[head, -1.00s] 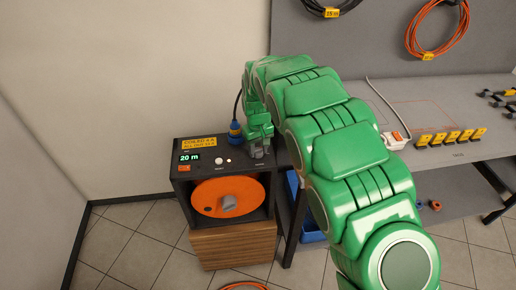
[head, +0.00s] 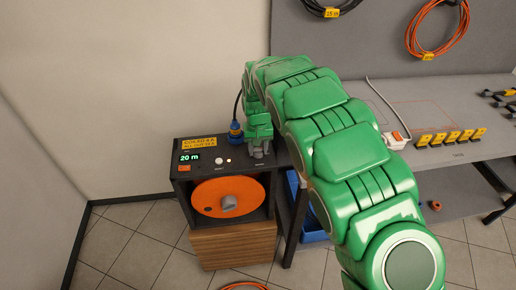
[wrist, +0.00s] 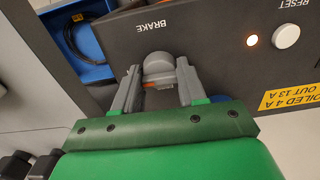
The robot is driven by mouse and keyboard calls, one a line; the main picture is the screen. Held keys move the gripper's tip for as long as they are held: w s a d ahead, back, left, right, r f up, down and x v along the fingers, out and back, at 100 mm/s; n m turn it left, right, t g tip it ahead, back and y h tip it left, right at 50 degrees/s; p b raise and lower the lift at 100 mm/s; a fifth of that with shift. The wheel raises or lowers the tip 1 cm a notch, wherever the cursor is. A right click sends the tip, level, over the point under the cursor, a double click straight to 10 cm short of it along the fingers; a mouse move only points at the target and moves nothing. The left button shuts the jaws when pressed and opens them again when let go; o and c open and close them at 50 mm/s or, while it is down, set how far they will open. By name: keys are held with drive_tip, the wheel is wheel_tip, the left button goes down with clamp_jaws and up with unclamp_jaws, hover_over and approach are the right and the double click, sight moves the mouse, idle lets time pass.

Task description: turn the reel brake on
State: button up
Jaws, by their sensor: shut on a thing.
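The reel unit (head: 178,187) is a dark box with an orange reel disc (head: 205,190) in its open front. Its brake knob (wrist: 158,68) is grey and rounded, beside the upside-down word BRAKE on the top panel in the wrist view. My gripper (wrist: 157,85) has one finger on each side of the knob and is shut on it. In the head view my gripper (head: 259,152) points down at the right end of the panel and hides the knob. The knob's exact setting is hard to read.
On the panel are a white reset button (wrist: 286,36), a lit lamp (wrist: 252,41), a green 20 m display (head: 190,157) and an orange switch (head: 184,168). A blue plug (head: 235,131) stands behind. The workbench (head: 460,153) is on the right, with blue bins below.

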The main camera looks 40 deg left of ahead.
drive_tip(key=shift+w+r, duration=0.1)
drive_tip(key=shift+w, duration=0.05)
drive_tip(key=o, duration=1.1)
drive_tip(key=shift+c, duration=0.2)
drive_tip(key=shift+r, duration=0.1)
drive_tip(key=shift+r, duration=3.7)
